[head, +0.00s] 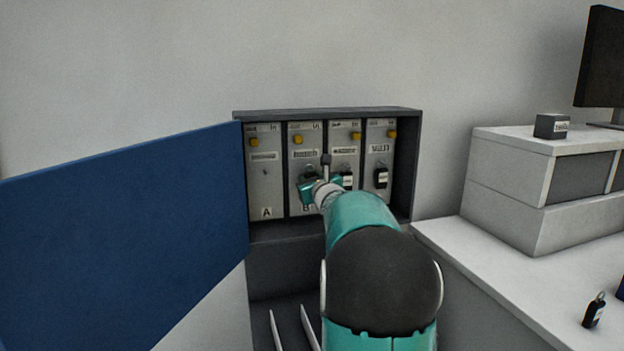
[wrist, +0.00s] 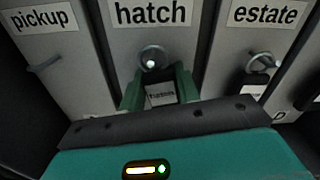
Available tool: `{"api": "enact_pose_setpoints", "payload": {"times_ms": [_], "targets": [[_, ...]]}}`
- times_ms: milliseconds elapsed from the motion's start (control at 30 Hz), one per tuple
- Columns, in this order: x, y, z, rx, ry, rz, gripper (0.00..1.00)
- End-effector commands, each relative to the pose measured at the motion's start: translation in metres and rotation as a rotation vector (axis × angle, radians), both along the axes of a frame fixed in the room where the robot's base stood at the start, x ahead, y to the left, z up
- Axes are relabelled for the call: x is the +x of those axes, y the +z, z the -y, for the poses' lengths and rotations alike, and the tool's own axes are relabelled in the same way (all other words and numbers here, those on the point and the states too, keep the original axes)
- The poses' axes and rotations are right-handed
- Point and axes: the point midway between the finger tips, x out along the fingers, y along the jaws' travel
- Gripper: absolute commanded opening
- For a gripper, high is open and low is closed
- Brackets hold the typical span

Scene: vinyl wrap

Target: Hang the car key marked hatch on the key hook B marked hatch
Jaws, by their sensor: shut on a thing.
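In the wrist view, my gripper (wrist: 158,88) is shut on a key with a small pale label (wrist: 160,95), just below the hook (wrist: 152,59) under the "hatch" sign (wrist: 150,12). The key's label is too small to read surely. I cannot tell whether the key's ring is around the hook or only in front of it. In the head view, my gripper (head: 320,190) is at panel B (head: 305,208) of the wall cabinet, and my arm hides most of the key.
Keys hang on the two panels to the right, one at "estate" (wrist: 258,90) and another (head: 381,178). The "pickup" hook (wrist: 44,64) on panel A is empty. The blue door (head: 120,235) stands open at left. Another key (head: 594,311) is on the counter (head: 480,285).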

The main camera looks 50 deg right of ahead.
Motion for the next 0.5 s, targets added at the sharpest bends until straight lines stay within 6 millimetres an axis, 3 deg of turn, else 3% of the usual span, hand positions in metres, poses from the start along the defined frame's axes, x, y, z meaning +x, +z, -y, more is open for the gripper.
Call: {"api": "enact_pose_setpoints", "payload": {"times_ms": [167,200,267,367,500], "targets": [[0.0049,-0.0034,-0.0003,0.001,0.004,-0.005,0.1],[0.005,-0.0033,-0.0004,0.001,0.004,-0.005,0.34],[0.0052,-0.0032,-0.0006,0.001,0.004,-0.004,0.46],[0.0054,-0.003,-0.0009,0.001,0.005,-0.004,0.58],[0.0088,-0.0036,-0.0053,0.002,0.011,-0.004,0.58]]}}
